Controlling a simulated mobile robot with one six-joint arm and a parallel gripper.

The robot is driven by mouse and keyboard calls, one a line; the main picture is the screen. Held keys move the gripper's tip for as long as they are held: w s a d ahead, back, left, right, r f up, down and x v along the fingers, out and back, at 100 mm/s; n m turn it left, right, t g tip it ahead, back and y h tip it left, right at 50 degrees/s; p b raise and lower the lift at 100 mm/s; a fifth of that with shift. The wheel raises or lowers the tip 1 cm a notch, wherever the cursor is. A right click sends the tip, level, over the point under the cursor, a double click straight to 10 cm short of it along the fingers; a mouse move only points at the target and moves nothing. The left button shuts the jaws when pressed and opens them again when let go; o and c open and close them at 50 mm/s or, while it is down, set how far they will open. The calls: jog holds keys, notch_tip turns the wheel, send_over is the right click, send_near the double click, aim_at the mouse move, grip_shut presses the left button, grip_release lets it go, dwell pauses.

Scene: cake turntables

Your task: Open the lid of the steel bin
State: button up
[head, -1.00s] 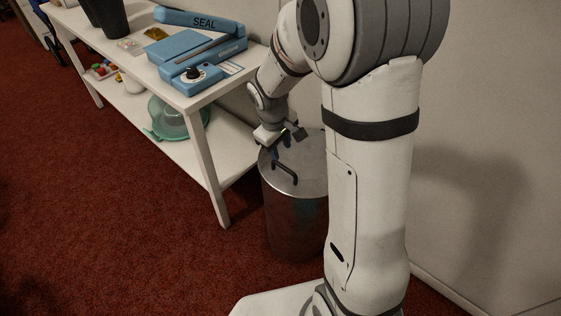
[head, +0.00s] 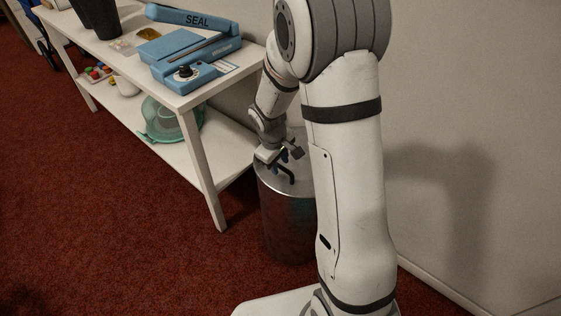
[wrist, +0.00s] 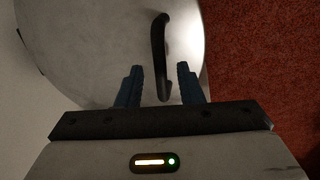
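The steel bin (head: 288,218) stands on the carpet beside the white table, partly hidden behind my arm. Its round lid (head: 301,184) is on top and looks closed. A dark bar handle (wrist: 158,50) runs across the lid in the wrist view; it also shows in the head view (head: 285,174). My gripper (wrist: 161,72) is open, its two blue fingers apart. The near end of the handle lies between the fingers in the picture; I cannot tell whether they touch it. In the head view my gripper (head: 285,156) is just above the lid.
The white table (head: 203,165) stands close left of the bin, with a blue sealer (head: 188,50) on top and a teal turntable (head: 170,120) on its lower shelf. A wall is close behind on the right. Red carpet (head: 110,200) is open at the front left.

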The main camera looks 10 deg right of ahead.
grip_shut()
